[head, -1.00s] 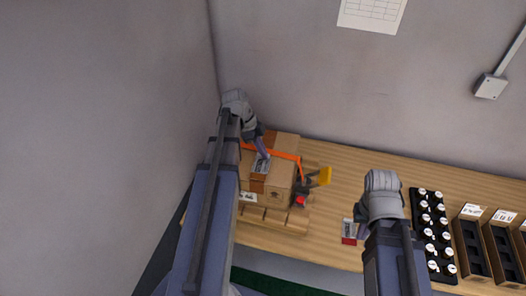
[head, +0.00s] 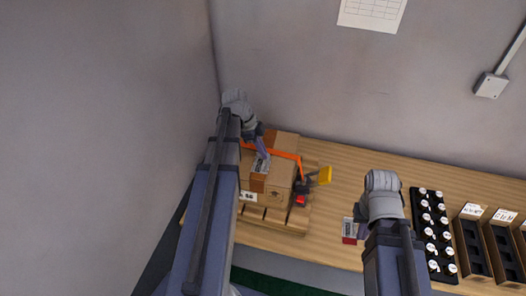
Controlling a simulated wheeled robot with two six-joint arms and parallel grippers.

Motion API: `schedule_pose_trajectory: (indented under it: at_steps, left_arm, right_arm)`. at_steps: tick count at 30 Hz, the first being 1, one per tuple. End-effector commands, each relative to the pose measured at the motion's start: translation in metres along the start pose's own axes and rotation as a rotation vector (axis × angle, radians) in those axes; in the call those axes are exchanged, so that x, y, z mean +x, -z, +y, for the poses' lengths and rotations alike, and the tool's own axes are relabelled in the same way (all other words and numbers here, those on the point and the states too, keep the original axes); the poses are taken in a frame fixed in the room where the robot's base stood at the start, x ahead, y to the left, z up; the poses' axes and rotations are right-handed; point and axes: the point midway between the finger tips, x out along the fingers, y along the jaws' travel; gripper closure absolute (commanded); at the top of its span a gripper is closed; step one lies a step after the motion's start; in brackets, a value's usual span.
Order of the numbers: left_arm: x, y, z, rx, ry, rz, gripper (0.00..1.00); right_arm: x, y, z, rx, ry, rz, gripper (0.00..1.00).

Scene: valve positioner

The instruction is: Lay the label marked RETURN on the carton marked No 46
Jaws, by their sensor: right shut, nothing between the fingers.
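A brown cardboard carton (head: 282,177) sits on a wooden pallet at the left of the bench. Its printed marking is too small to read. A white printed label (head: 261,165) shows at the carton's top, right by my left gripper (head: 262,152); I cannot tell whether it is held or lying there. My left gripper is over the carton, its fingers mostly hidden by its wrist. A white and red label (head: 349,230) lies on the bench, its text unreadable. My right gripper (head: 361,229) is shut and empty beside that label, partly hidden by its wrist.
A black rack (head: 433,232) of white-topped items and open boxes (head: 472,248) stand right. The bench behind is clear.

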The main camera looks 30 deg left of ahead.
Motion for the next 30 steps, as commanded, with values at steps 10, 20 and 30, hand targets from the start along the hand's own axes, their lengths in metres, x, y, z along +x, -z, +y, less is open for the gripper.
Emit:
schedule_pose_trajectory:
  at_steps: [10, 20, 30]
  left_arm:
    - [0.0, 0.0, 0.0, 0.0, 0.0, 0.0, 0.72]
    - [0.0, 0.0, 0.0, 0.0, 0.0, 0.0, 0.64]
    - [-0.024, 0.002, 0.0, -0.001, 0.0, 0.0, 0.64]
  right_arm:
    - [0.0, 0.0, 0.0, 0.0, 0.0, 0.0, 1.0]
    - [0.0, 0.0, 0.0, -0.001, 0.0, 0.0, 1.0]
    - [-0.022, -0.001, 0.002, -0.002, 0.0, 0.0, 1.0]
